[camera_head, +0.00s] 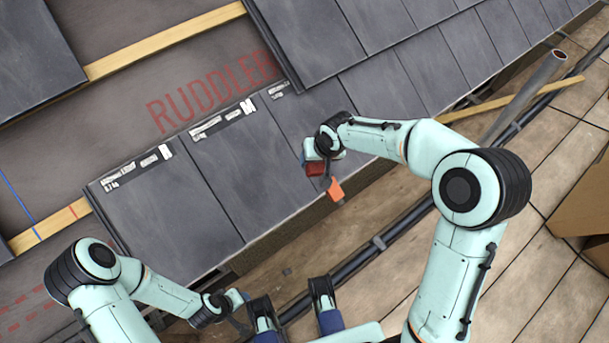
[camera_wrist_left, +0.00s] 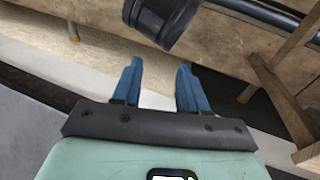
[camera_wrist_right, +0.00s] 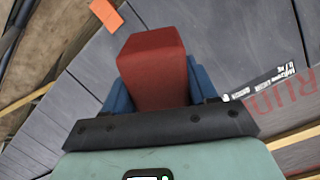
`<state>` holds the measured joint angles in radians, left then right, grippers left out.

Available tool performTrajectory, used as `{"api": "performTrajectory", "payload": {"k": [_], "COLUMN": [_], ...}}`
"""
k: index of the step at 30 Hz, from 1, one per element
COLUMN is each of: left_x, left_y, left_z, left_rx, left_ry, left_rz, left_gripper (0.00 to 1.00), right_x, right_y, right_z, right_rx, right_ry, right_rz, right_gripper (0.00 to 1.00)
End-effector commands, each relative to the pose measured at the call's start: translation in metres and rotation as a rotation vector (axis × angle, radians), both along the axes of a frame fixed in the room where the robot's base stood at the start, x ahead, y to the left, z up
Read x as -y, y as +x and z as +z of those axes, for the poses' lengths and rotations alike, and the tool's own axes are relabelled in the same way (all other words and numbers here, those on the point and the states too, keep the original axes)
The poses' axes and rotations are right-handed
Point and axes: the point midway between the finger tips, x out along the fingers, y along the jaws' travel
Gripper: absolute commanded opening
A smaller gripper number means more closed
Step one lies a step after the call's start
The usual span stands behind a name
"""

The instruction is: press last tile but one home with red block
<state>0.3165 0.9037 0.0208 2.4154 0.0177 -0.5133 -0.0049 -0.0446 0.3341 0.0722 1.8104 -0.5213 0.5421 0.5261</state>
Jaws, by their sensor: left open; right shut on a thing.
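The red block (camera_head: 315,169) is held in my right gripper (camera_head: 323,152), near the lower edge of the row of grey slate tiles. In the right wrist view the block (camera_wrist_right: 153,72) sits between the blue fingers, with grey tiles (camera_wrist_right: 75,120) beyond it. I cannot tell whether it touches a tile. The row's leftmost tile (camera_head: 165,215) and the neighbouring tile (camera_head: 240,155) lie flat, with white labels at their upper edges. My left gripper (camera_head: 238,298) is low, off the tiles' lower edge; in the left wrist view (camera_wrist_left: 160,85) its blue fingers are apart and empty.
An orange piece (camera_head: 335,190) shows beside the red block. Bare underlay with red lettering (camera_head: 195,95) and wooden battens (camera_head: 160,40) lie above the row. A dark pipe (camera_head: 380,243) and plank floor (camera_head: 410,270) run along the eaves. A dark cylinder (camera_wrist_left: 165,18) is beyond my left fingers.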

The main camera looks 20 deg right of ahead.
Motion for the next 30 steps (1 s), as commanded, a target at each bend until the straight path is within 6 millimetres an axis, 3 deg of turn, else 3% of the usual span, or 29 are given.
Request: {"api": "performTrajectory", "payload": {"k": [1, 6, 21, 30], "left_x": [-0.004, -0.013, -0.026, -0.03], "left_y": [0.008, 0.031, 0.053, 0.027], "left_z": [-0.027, -0.06, -0.087, -0.111], "left_rx": [0.02, 0.08, 0.131, 0.045], "left_ry": [0.01, 0.037, 0.069, 0.067], "left_rz": [0.009, 0.032, 0.058, 0.059], "left_gripper": [0.43, 0.43, 0.43, 0.43], "right_x": [-0.003, -0.013, -0.022, -0.026], "right_y": [0.004, 0.015, 0.032, 0.045], "right_z": [-0.027, -0.055, -0.086, -0.108], "right_rx": [0.034, 0.132, 0.185, 0.184], "right_ry": [0.012, 0.048, 0.065, 0.065], "right_rz": [-0.009, -0.028, -0.036, -0.036], "right_gripper": [0.03, 0.03, 0.03, 0.03]}}
